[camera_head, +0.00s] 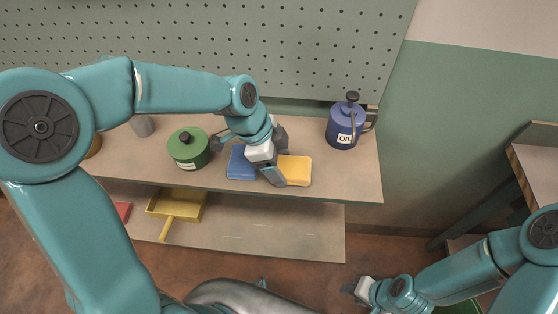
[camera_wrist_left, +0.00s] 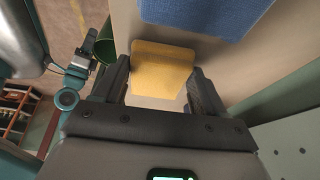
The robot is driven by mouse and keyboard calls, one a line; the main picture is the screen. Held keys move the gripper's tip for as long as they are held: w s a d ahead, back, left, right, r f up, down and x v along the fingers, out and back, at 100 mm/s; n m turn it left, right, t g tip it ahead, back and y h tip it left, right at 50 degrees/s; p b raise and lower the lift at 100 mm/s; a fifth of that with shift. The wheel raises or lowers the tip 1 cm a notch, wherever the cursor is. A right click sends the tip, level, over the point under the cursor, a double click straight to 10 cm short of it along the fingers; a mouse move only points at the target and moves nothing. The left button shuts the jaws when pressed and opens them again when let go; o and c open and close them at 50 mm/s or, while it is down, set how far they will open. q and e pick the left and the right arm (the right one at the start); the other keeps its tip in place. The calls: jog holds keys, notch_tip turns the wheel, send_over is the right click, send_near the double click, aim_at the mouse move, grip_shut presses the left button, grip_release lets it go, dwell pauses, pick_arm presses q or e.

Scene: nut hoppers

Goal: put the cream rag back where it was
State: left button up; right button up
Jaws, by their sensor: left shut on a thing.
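A folded yellow rag (camera_head: 294,170) lies flat at the front of the shelf top. No plainly cream rag shows. My left gripper (camera_head: 272,175) reaches down at the rag's left end. In the left wrist view the yellow rag (camera_wrist_left: 162,68) is between the two fingers of my left gripper (camera_wrist_left: 160,88), which is shut on it; its near end looks paler. A blue rag (camera_head: 241,163) lies just left of the gripper, and also shows in the left wrist view (camera_wrist_left: 205,14). My right gripper (camera_head: 352,287) is low at the front right; its fingers are too small to read.
A green canister (camera_head: 188,148) stands left of the rags. A blue oil can (camera_head: 343,128) stands behind right. A grey cup (camera_head: 142,125) is farther left. A yellow dustpan (camera_head: 178,205) lies on the lower shelf. A pegboard (camera_head: 290,50) closes the back.

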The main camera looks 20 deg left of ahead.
pick_arm(q)
jog(key=shift+f, duration=0.1)
jog(key=o, duration=1)
jog(key=v, duration=1.2)
jog(key=shift+s, duration=0.1)
